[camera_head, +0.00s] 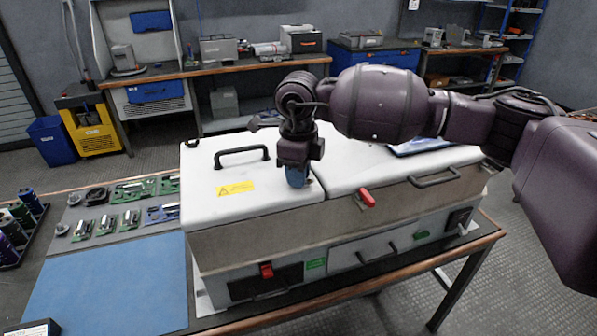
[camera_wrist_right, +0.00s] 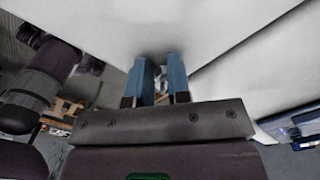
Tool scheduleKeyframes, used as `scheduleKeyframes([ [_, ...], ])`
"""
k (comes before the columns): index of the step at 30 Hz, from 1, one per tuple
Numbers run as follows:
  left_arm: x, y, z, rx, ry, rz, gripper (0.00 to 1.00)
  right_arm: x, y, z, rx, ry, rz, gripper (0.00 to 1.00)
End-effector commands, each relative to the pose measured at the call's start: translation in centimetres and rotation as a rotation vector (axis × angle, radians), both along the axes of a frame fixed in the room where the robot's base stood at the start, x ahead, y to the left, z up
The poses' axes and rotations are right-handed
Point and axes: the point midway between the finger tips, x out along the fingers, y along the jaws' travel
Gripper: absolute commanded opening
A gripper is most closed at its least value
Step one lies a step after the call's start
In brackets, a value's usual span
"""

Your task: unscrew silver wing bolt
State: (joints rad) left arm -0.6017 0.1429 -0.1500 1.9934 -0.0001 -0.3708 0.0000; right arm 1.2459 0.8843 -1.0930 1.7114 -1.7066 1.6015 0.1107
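My right gripper (camera_head: 297,180) points down at the white top of the capacitor bank cabinet (camera_head: 235,205), near the seam between its two lids. In the right wrist view its two blue fingers (camera_wrist_right: 161,78) stand a small gap apart. A small silver piece (camera_wrist_right: 160,76) shows between them, probably the wing bolt; it is mostly hidden, and whether the fingers press on it cannot be told. In the head view the fingers hide most of the bolt.
A black handle (camera_head: 242,155) stands on the left lid beside a yellow warning label (camera_head: 235,188). A red latch (camera_head: 367,197) sits at the front edge. A blue mat (camera_head: 105,290) lies clear at left, with several circuit boards behind it.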

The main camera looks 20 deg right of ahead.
Motion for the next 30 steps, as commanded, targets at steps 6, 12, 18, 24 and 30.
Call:
scheduleKeyframes([
  [6, 0.4, -0.1, 0.3, 0.000, -0.010, -0.002, 0.43, 0.0, 0.0, 0.0, 0.000, 0.000, 0.000, 0.39],
  [12, 0.7, -0.1, 0.5, -0.001, -0.015, -0.003, 0.43, 0.0, 0.0, 0.1, 0.000, -0.002, 0.000, 0.39],
  [18, 0.6, -0.1, 0.5, -0.001, -0.015, -0.003, 0.43, 0.1, 0.0, 2.0, 0.001, -0.006, 0.000, 0.39],
  [24, 0.3, 0.0, 0.3, 0.000, -0.006, -0.002, 0.43, 0.1, 0.0, 5.6, 0.000, -0.005, 0.000, 0.39],
  [30, -0.4, 0.1, -0.1, 0.001, 0.009, 0.003, 0.43, 0.1, 0.0, 8.8, 0.000, -0.004, 0.000, 0.39],
])
